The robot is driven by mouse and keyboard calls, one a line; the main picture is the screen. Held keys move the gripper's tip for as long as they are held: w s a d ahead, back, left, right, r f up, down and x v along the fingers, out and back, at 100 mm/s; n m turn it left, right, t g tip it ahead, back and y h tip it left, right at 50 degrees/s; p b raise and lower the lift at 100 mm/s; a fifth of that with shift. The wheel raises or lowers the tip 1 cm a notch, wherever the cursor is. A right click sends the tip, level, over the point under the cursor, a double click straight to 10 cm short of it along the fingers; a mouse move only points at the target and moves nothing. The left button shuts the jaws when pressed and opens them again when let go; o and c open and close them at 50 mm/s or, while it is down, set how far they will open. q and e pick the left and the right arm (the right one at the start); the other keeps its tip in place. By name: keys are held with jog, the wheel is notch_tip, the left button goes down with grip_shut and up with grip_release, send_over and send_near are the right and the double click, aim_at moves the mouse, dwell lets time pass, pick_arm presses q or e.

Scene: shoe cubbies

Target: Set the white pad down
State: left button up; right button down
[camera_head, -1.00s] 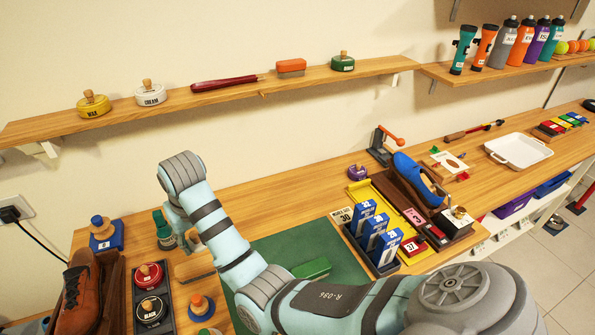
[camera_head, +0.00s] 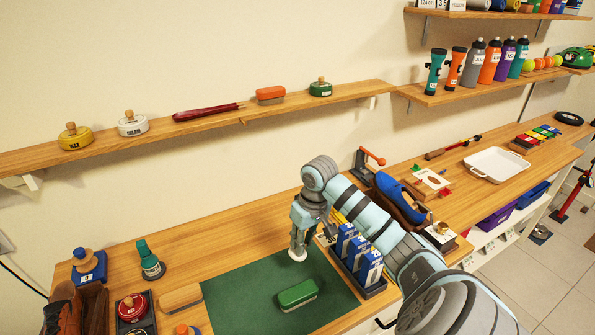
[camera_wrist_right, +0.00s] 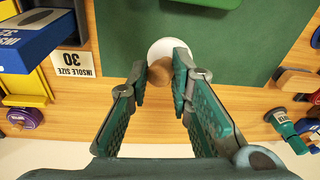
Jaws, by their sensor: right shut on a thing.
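The white pad (camera_head: 297,256) is a small round disc under my right gripper (camera_head: 298,246), at the back edge of the green mat (camera_head: 240,300). In the right wrist view the white pad (camera_wrist_right: 165,48) has a brown wooden knob. My right gripper (camera_wrist_right: 160,72) is shut on this knob, one finger on each side. The pad is over the mat's edge; I cannot tell whether it touches. My left gripper is not in view.
A green brush (camera_head: 297,294) lies on the mat. Blue boxes (camera_head: 345,240) stand in a tray right of the gripper. A teal bottle (camera_head: 150,260) and a wooden brush (camera_head: 180,298) are at left. The mat's left part is clear.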

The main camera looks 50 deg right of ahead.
aim_at(302, 271)
jog(key=f, duration=0.4)
jog(key=f+b, duration=0.1)
jog(key=f, duration=0.4)
jog(key=shift+s+a+f, duration=0.2)
jog(key=shift+f, duration=0.1)
jog(key=shift+a+r, duration=0.15)
jog(key=shift+a, duration=0.05)
jog(key=c, duration=1.9)
grip_release()
jog(key=shift+c, duration=0.2)
jog(key=o, duration=0.9)
jog(key=shift+w+d+f, duration=0.1)
jog(key=shift+d+f, duration=0.25)
jog(key=shift+d, duration=0.3)
jog(key=shift+o, duration=0.2)
jog(key=shift+w+a+r, duration=0.1)
jog(key=shift+a+r, duration=0.15)
jog(key=shift+a, duration=0.05)
notch_tip(302, 271, up, 12)
jog(key=s+p, duration=0.1)
jog(key=shift+s+d+p, duration=0.35)
jog(key=shift+s+p, duration=0.05)
jog(key=shift+f, duration=0.15)
